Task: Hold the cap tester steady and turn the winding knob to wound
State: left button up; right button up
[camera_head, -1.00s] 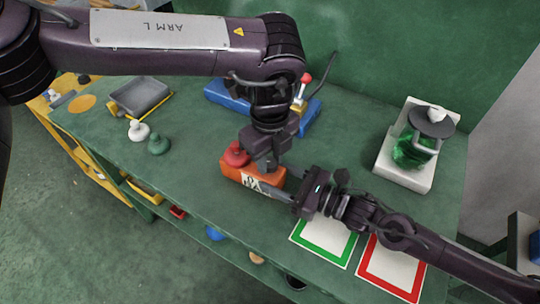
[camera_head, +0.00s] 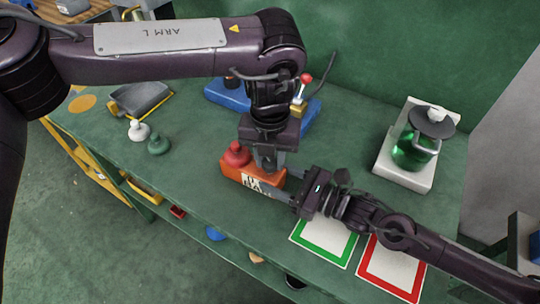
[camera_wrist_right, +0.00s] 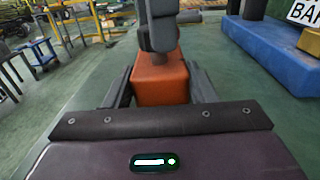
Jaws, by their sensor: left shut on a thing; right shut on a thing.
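The cap tester is an orange block (camera_head: 232,171) with a white lettered label (camera_head: 254,184) on its front and a red knob-shaped piece (camera_head: 236,154) on top at its left end. My left gripper (camera_head: 266,167) comes down from above and is shut at the block's top right part, on what looks like the winding knob, mostly hidden by the fingers. My right gripper (camera_head: 276,187) reaches in from the right and is shut on the block's right end. In the right wrist view, the orange block (camera_wrist_right: 160,82) sits between its fingers, with my left gripper (camera_wrist_right: 158,40) above.
A blue base (camera_head: 222,95) with a red-tipped lever (camera_head: 305,79) stands behind. A green jar (camera_head: 411,154) on a white stand is at right. Green-framed (camera_head: 325,243) and red-framed (camera_head: 392,268) cards lie in front. White (camera_head: 138,131) and green (camera_head: 158,144) pieces and a grey tray (camera_head: 146,97) are left.

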aim_at(270, 161)
pick_arm(q)
jog(key=m, duration=0.5)
jog(key=shift+m, duration=0.3)
jog(key=m, duration=0.5)
jog(key=shift+m, duration=0.4)
jog(key=o, duration=1)
notch_tip(270, 161, up, 12)
